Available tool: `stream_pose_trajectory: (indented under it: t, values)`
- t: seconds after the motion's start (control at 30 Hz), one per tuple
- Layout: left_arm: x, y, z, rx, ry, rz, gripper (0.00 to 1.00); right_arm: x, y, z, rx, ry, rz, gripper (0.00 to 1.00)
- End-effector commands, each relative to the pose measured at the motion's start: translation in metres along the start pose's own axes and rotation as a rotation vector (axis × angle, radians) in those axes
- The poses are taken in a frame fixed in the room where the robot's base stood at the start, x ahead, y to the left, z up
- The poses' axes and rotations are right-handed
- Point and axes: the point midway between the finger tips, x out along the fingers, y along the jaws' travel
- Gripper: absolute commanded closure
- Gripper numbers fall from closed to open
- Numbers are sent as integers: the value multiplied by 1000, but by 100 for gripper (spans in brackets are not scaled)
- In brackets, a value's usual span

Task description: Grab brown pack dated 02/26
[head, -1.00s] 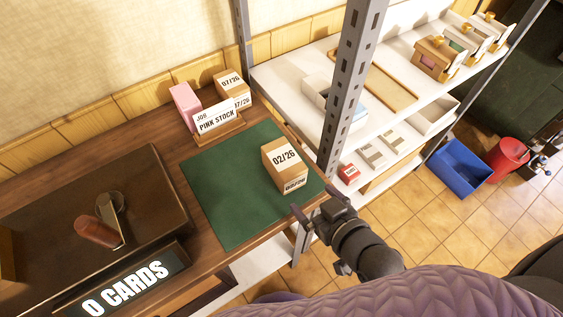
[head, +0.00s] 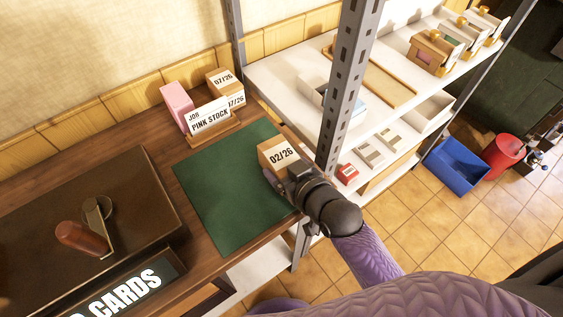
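The brown pack dated 02/26 (head: 279,152) stands on the right part of the green mat (head: 225,205), its date label on top. My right gripper (head: 281,178) is right at the pack's near side, one finger showing by its lower left corner. The gripper and wrist hide the pack's lower front. I cannot tell whether the fingers are closed on it. My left gripper is not in view.
A pink pack (head: 176,104), a brown pack marked 07/26 (head: 224,84) and a "PINK STOCK" sign (head: 210,118) stand behind the mat. A metal shelf post (head: 346,90) rises close to the right of the pack.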

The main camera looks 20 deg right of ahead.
Motion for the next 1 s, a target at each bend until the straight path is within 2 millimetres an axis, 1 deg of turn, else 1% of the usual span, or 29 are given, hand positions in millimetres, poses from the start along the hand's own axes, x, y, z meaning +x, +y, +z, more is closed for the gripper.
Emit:
stream_pose_trajectory:
  t: [0.03, 0.33, 0.37, 0.5, 0.57, 0.67, 0.8, 0.9, 1.0]
  values:
    - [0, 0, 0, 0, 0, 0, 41, 0, 0, 0, 0, 0, 0, 28]
    - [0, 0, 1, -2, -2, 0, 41, 0, 0, 0, 0, 0, 0, 91]
    - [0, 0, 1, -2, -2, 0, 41, 0, 0, 0, 0, 1, 0, 93]
    - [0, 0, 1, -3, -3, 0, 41, 0, 0, 0, 0, 1, 0, 93]
    - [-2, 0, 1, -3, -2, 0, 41, -2, 0, -3, -1, 2, 1, 93]
    - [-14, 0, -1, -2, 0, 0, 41, -9, 0, -23, -1, 6, 1, 93]
    - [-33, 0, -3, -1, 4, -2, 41, -25, 0, -61, -2, 7, 1, 93]
    - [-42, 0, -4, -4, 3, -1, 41, -33, 0, -81, -1, 6, 1, 93]
    - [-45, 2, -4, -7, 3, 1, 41, -38, 0, -92, -1, 5, 1, 93]
